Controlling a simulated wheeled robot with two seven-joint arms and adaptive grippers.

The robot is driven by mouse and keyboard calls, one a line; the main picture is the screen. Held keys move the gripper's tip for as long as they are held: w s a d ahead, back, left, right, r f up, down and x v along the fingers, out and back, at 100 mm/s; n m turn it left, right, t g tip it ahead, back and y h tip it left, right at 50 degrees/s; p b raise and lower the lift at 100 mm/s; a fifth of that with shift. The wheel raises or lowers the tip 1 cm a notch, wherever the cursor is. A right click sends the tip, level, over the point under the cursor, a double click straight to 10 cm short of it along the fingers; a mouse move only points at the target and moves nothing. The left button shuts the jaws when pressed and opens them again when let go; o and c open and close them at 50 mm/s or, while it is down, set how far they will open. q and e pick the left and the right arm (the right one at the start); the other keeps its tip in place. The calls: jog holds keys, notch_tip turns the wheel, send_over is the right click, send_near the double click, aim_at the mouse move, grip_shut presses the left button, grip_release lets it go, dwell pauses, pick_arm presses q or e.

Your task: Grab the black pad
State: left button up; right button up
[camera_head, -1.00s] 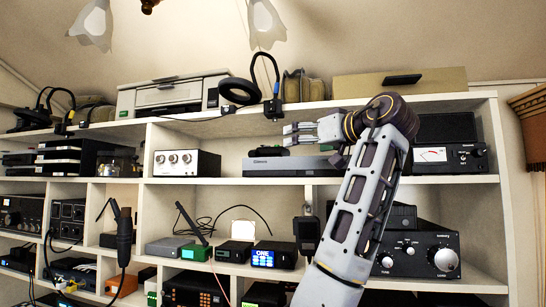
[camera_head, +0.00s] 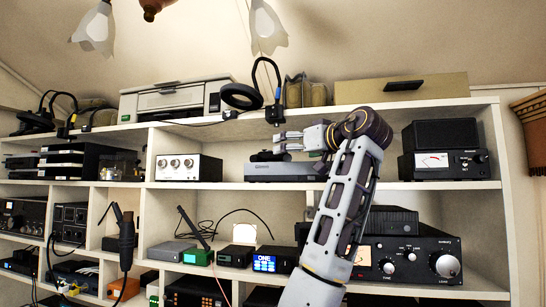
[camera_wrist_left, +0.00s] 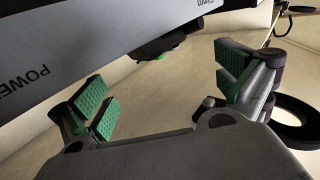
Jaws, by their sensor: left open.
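The black pad (camera_head: 265,156) is a small dark shape on top of the grey console (camera_head: 281,171) on the middle shelf. In the left wrist view the pad (camera_wrist_left: 160,46) lies against the grey console (camera_wrist_left: 90,45), beyond the gap between my fingers. My left gripper (camera_head: 281,140) is just above and to the right of the pad in the head view, pointing left, and hides part of it. In the left wrist view the left gripper (camera_wrist_left: 165,95) is open, with green finger pads wide apart and nothing between them. My right gripper is not in view.
A silver box with knobs (camera_head: 188,167) stands to the left, a black meter unit (camera_head: 442,163) to the right. The shelf between the silver box and console has a narrow gap.

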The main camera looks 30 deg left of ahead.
aim_at(283, 155)
pick_arm(q)
jog(key=shift+p+x, duration=0.35)
jog(key=shift+x, duration=1.4)
jog(key=shift+p+x, duration=0.8)
jog(key=shift+x, duration=0.6)
jog(key=shift+p+x, duration=0.4)
jog(key=shift+x, duration=0.8)
jog(key=shift+w, duration=0.15)
jog(key=shift+d, duration=0.1)
jog(key=shift+c, duration=0.4)
jog(key=c, duration=1.3)
